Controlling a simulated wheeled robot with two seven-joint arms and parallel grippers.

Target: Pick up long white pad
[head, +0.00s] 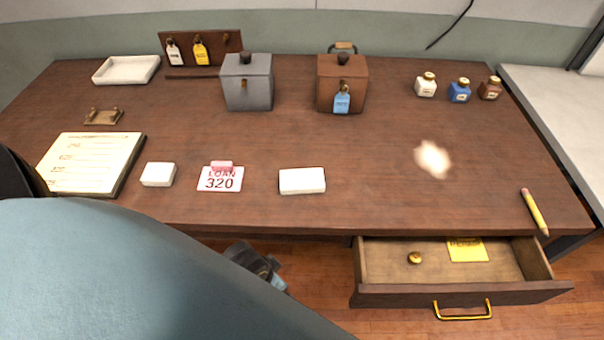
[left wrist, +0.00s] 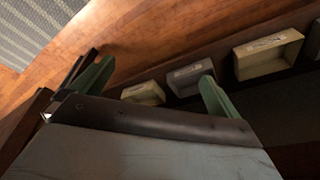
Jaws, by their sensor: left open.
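The long white pad (head: 302,181) lies flat near the front edge of the brown desk (head: 370,205), right of a pink and white LOAN 320 card (head: 220,179). A shorter white pad (head: 158,174) lies left of that card. In the left wrist view my left gripper (left wrist: 152,88) is open, its two green fingers wide apart with nothing held between them. That view shows neither pad. In the head view my blue-grey arm covers the lower left, and the left fingers cannot be made out. My right gripper is not in view.
A drawer (head: 400,292) stands open below the desk's right front. A pencil (head: 534,211) lies at the right edge. A ledger (head: 92,164) lies left; grey (head: 247,84) and brown (head: 341,82) boxes stand behind. Pale bins (left wrist: 268,53) show in the wrist view.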

